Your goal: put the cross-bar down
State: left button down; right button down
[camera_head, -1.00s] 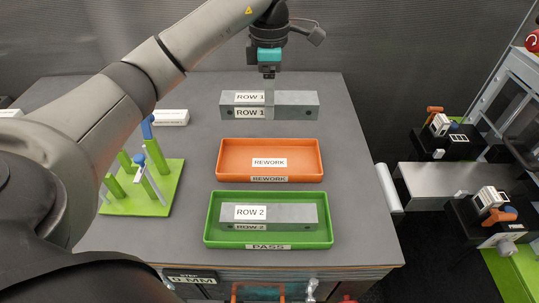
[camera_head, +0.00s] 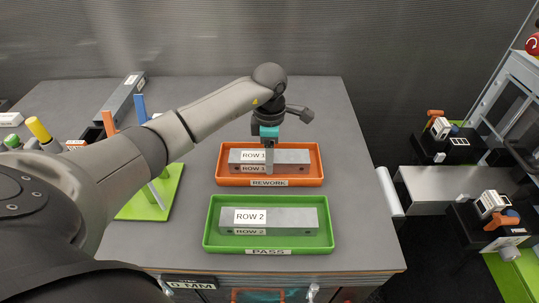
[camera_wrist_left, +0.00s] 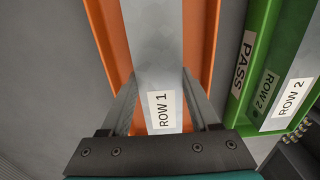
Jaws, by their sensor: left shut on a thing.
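The grey cross-bar labelled ROW 1 (camera_head: 291,157) is in the orange REWORK tray (camera_head: 318,178), lying lengthwise between its walls. I cannot tell if it touches the tray floor. My left gripper (camera_head: 269,168) is above the tray with its fingers down on either side of the bar, shut on it. In the left wrist view the bar (camera_wrist_left: 152,50) runs between the two fingers (camera_wrist_left: 162,100), over the orange tray (camera_wrist_left: 111,40). A second grey bar labelled ROW 2 (camera_head: 296,217) lies in the green PASS tray (camera_head: 325,238). My right gripper is not in view.
The green PASS tray is just in front of the orange one. A green stand with pegs (camera_head: 150,208) is left, partly behind my arm. Another long grey bar (camera_head: 125,98) lies at the back left. The table (camera_head: 310,105) behind the orange tray is clear.

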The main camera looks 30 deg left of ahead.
pick_arm(q)
jog(key=c, duration=0.6)
grip_release()
jog(key=shift+f, duration=0.2)
jog(key=o, duration=0.5)
jog(key=shift+r, duration=0.1)
jog(key=shift+r, duration=0.15)
notch_tip(320, 180, up, 12)
